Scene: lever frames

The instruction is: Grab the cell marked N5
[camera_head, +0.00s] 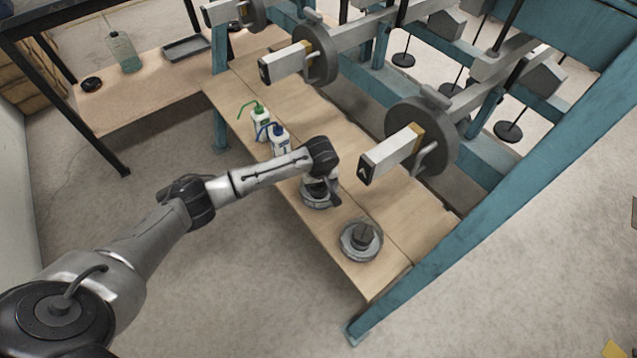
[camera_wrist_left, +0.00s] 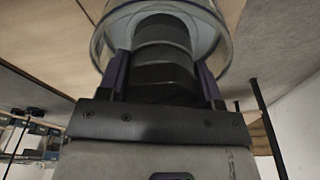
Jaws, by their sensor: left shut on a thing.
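My left gripper (camera_head: 319,184) points down over a round cell (camera_head: 317,204) with a grey rim on the wooden bench. In the left wrist view the two dark fingers (camera_wrist_left: 164,75) are shut on either side of the cell's stepped black middle block (camera_wrist_left: 163,38), inside a clear round rim (camera_wrist_left: 224,35). A second round cell (camera_head: 361,241) with a black block in its middle stands nearer the bench's front end, apart from the gripper. No N5 marking can be read on either cell. My right gripper is not in view.
Green-capped (camera_head: 260,117) and blue-capped (camera_head: 278,138) wash bottles stand on the bench (camera_head: 376,277) behind the held cell. Lever arms with dark discs (camera_head: 421,137) and pale end blocks (camera_head: 386,157) overhang its right side. A teal frame post (camera_head: 470,205) slants along the right.

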